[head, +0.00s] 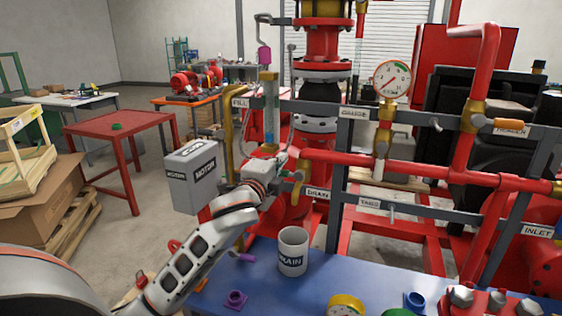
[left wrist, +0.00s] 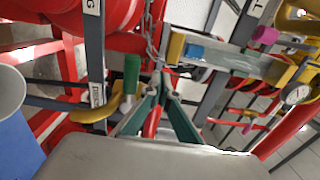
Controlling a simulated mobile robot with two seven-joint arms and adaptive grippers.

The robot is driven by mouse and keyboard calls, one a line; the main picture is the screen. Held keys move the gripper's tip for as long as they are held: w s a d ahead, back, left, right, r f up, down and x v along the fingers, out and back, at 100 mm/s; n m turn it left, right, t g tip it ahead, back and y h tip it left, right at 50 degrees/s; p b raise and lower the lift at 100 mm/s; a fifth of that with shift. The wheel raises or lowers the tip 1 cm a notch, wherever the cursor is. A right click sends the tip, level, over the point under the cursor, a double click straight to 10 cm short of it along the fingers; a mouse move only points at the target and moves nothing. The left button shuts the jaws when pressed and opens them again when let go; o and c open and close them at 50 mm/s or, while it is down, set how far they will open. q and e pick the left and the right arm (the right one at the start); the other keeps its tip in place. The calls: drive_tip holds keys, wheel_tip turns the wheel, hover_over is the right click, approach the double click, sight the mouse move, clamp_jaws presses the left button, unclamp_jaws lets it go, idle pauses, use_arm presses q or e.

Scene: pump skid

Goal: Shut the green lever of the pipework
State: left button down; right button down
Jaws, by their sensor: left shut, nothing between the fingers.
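The green lever (left wrist: 131,74) shows in the left wrist view as an upright green grip on a yellow brass-coloured valve (left wrist: 100,112). In the head view I cannot make the lever out clearly; the yellow valve (head: 298,186) is beside the DRAIN label (head: 318,194). My left gripper (head: 290,157) is at the pipework, just above that valve. In the left wrist view its teal fingers (left wrist: 160,78) are together, empty, just right of the green lever. I cannot tell whether they touch it. My right gripper is out of view.
A grey cup marked DRAIN (head: 292,251) stands on the blue bench (head: 262,277) below the valve. A grey MOTOR box (head: 195,178) is left of my forearm. A gauge (head: 392,80) and an orange lever (head: 508,123) are on the red pipes to the right.

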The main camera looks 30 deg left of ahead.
use_arm(q)
drive_tip(key=v, duration=0.8)
drive_tip(key=shift+s, duration=0.25)
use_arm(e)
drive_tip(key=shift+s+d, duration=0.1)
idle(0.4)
use_arm(q)
drive_tip(key=s+d+f+n+g, duration=0.1)
drive_tip(key=s+f+n+g, duration=0.3)
drive_tip(key=f, duration=0.6)
drive_tip(key=s+f+n+g, duration=0.1)
drive_tip(key=s+f+g, duration=0.1)
drive_tip(key=s+f, duration=0.65)
drive_tip(key=s+d+f+n+g, duration=0.1)
drive_tip(key=s+f+n+g, duration=0.3)
drive_tip(key=s+f, duration=0.9)
drive_tip(key=w+d+f+n+t+h, duration=0.2)
drive_tip(key=d+f+h, duration=0.4)
drive_tip(key=d+f, duration=0.8)
wheel_tip(320, 180, down, 4)
drive_tip(key=shift+w+d+f+t, duration=0.15)
drive_tip(key=shift+w+f+t, duration=0.1)
drive_tip(key=shift+w+t, duration=0.15)
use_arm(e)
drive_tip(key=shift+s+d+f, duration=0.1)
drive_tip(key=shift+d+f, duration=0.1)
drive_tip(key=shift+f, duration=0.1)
